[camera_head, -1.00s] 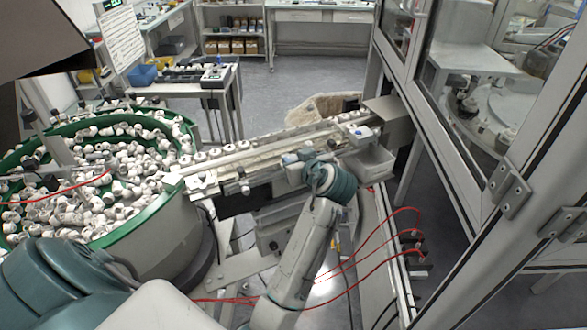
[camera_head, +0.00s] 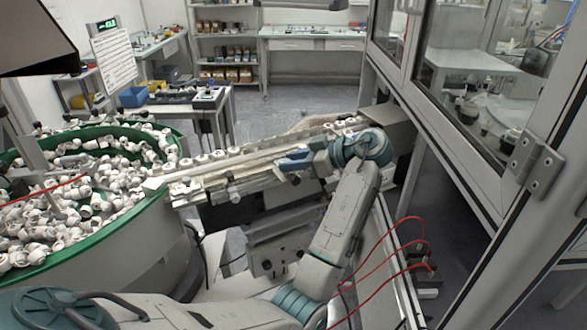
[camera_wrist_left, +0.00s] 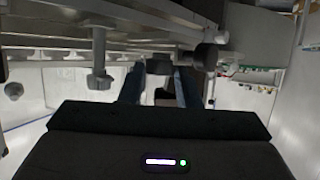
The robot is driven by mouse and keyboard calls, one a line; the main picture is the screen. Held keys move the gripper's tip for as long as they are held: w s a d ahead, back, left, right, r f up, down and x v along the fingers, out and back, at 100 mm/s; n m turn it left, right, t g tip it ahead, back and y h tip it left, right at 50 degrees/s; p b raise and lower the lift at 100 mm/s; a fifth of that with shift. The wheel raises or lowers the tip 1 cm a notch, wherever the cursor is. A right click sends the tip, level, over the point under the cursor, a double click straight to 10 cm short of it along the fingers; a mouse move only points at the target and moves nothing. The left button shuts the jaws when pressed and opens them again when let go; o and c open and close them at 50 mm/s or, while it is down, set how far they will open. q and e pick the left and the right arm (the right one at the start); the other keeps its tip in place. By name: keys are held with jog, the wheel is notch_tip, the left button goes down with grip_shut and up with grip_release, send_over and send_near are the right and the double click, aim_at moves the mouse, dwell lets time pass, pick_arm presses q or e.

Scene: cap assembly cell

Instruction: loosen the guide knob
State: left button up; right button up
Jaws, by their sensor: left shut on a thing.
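My left gripper (camera_head: 288,163) has blue fingers and reaches left to the near side of the guide rail on the cap conveyor (camera_head: 232,170). In the left wrist view, its two fingers (camera_wrist_left: 161,76) stand on either side of a dark round guide knob (camera_wrist_left: 159,66) below the rail and are shut on it. The fingers partly hide the knob. Another dark knob (camera_wrist_left: 205,57) sits just to the right, and a grey knob (camera_wrist_left: 100,80) hangs to the left. My right gripper is not in view.
A green-rimmed bowl (camera_head: 160,200) full of white caps stands at the left. A framed glass enclosure (camera_head: 480,140) closes off the right side. Red hoses (camera_head: 375,262) loop near the front. Floor shows behind the conveyor.

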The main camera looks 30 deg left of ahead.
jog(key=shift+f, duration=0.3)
pick_arm(q)
jog(key=o, duration=1)
jog(key=shift+r, duration=0.1)
